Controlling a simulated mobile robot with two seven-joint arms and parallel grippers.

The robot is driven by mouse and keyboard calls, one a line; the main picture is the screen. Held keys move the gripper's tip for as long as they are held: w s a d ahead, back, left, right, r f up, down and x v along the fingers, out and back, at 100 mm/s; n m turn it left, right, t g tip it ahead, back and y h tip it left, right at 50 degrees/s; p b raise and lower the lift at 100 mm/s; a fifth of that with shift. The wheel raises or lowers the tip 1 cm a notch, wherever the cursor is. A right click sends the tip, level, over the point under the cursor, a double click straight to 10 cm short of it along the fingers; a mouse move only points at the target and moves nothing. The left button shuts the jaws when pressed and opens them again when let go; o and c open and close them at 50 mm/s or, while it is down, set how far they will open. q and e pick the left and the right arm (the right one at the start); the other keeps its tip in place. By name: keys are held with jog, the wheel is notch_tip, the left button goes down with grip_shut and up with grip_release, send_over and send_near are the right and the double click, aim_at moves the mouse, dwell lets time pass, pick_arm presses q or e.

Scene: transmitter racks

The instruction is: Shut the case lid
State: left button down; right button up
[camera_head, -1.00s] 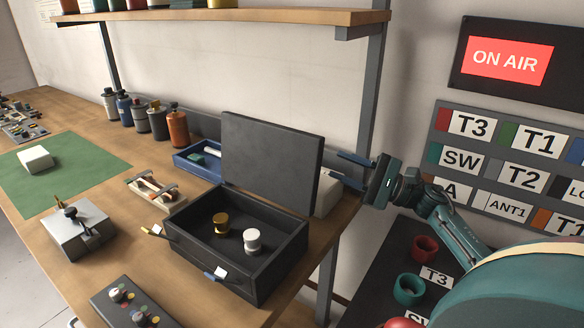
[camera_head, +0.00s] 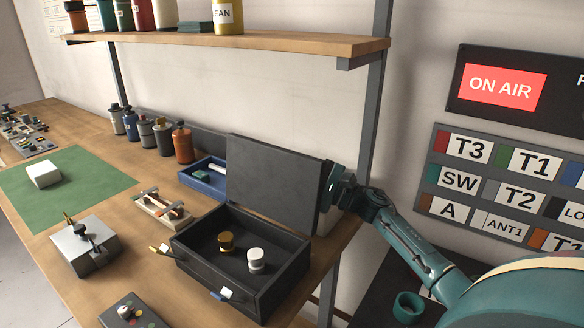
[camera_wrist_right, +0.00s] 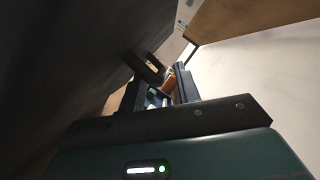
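The black case (camera_head: 250,262) stands open on the wooden bench. Its dark lid (camera_head: 274,183) is raised, leaning slightly back. A gold knob (camera_head: 227,242) and a white knob (camera_head: 256,260) sit inside. My right gripper (camera_head: 334,188) is at the lid's right edge; its fingers are hidden behind the lid in the head view. In the right wrist view its fingers (camera_wrist_right: 162,84) are apart with nothing between them, and the lid's dark back face (camera_wrist_right: 65,50) fills the left side. Whether gripper and lid touch is unclear. My left gripper is not in view.
A blue tray (camera_head: 205,182) lies behind the case's left, with several bottles (camera_head: 183,144) farther back. A wooden holder (camera_head: 160,208) and a metal key box (camera_head: 84,249) stand to the left. A shelf (camera_head: 230,43) and its post (camera_head: 373,110) rise behind.

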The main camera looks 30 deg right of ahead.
jog(key=shift+w+a, duration=0.1)
jog(key=shift+w, duration=0.05)
grip_shut()
dwell(0.4)
